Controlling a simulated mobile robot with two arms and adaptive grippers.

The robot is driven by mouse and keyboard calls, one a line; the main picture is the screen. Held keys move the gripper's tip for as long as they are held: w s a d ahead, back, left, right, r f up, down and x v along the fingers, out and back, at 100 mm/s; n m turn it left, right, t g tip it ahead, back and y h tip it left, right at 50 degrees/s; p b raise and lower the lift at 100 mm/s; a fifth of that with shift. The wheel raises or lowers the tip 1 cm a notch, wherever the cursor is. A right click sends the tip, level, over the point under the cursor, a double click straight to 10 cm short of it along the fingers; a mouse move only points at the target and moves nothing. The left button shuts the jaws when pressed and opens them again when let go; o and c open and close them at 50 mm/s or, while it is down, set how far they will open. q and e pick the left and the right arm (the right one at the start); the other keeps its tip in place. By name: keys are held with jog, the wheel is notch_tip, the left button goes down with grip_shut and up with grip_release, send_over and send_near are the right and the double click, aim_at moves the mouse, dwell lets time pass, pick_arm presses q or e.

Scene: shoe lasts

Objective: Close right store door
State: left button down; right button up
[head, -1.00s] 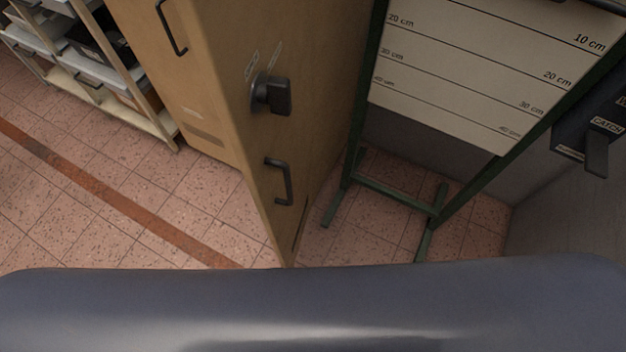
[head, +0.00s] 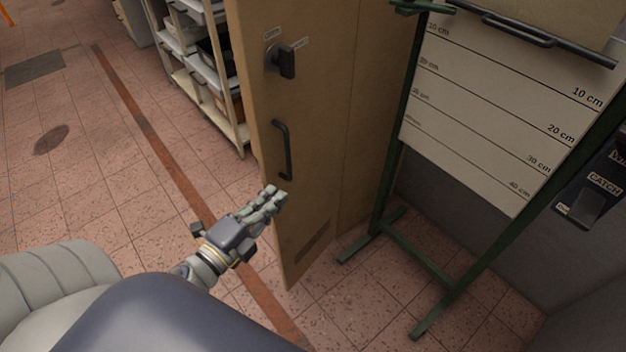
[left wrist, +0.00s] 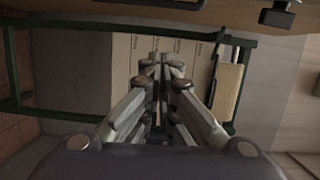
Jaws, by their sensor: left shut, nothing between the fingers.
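A tan wooden store door (head: 318,110) stands in the middle of the head view, its near lower corner reaching toward me. It carries a black latch (head: 281,61) and, below that, a black bar handle (head: 284,150). My left gripper (head: 274,198) is shut and empty, beside the door's near edge, just below the handle in the picture. I cannot tell whether its fingertips touch the door. In the left wrist view the fingers (left wrist: 164,68) are together, and a wooden surface (left wrist: 150,10) crosses the top. My right gripper is not in view.
A green-framed stand (head: 392,150) with a measuring board (head: 490,115) stands right of the door. A shelf rack (head: 207,75) is behind the door to the left. A dark box marked CATCH (head: 597,190) is at the right. Tiled floor at left is clear.

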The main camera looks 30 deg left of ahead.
aim_at(290, 157)
pick_arm(q)
jog(key=w+a+r+p, duration=0.1)
jog(key=w+p, duration=0.4)
jog(key=w, duration=0.6)
jog(key=shift+w+a+m, duration=0.2)
jog(key=shift+a+m, duration=0.1)
jog(key=shift+a, duration=0.25)
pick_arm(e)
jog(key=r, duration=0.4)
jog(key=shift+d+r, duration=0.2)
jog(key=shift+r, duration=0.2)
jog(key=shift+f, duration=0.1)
